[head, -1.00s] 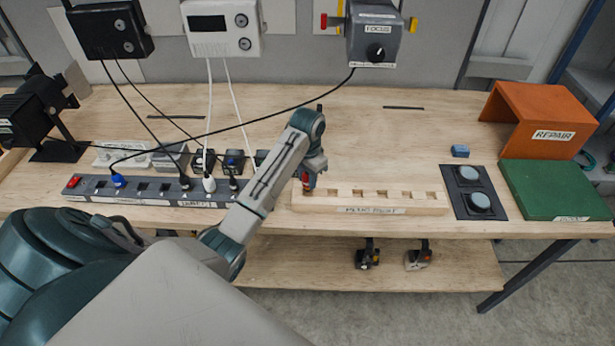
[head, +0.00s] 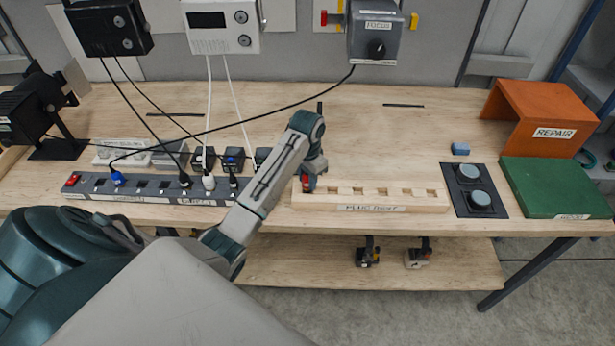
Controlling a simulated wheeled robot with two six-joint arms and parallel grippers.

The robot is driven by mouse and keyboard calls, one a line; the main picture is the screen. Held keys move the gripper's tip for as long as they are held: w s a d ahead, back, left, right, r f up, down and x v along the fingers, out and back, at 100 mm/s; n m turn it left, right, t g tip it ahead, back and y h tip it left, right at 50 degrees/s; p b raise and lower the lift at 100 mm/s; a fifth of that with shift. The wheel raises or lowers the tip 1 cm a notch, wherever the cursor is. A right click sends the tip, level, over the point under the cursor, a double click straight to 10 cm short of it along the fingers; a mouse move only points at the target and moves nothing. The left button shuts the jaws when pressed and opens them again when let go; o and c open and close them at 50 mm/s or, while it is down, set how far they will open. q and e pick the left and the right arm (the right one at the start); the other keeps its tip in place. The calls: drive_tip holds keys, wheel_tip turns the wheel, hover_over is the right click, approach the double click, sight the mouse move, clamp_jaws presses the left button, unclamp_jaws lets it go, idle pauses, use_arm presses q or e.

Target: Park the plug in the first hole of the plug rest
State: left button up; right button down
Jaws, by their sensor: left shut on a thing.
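The plug rest (head: 432,207) is a long pale wooden block with a row of square holes, labelled on its front, on the bench right of centre. My left gripper (head: 309,184) is over its left end, pointing down, and shut on the plug. The plug is mostly hidden by the gripper; a small red and dark part shows between the fingers, low at the block's top. The leftmost hole is covered, so I cannot tell how far the plug is in it. Several holes to the right look empty. My right gripper is out of view.
A power strip (head: 128,190) with several plugs lies left of my forearm. A black cable runs from the grey FOCUS box (head: 374,40) across the bench.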

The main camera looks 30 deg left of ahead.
use_arm(q)
drive_tip(key=shift+f, duration=0.55)
drive_tip(key=shift+f, duration=0.1)
drive_tip(key=o, duration=1.2)
drive_tip(key=shift+c, duration=0.2)
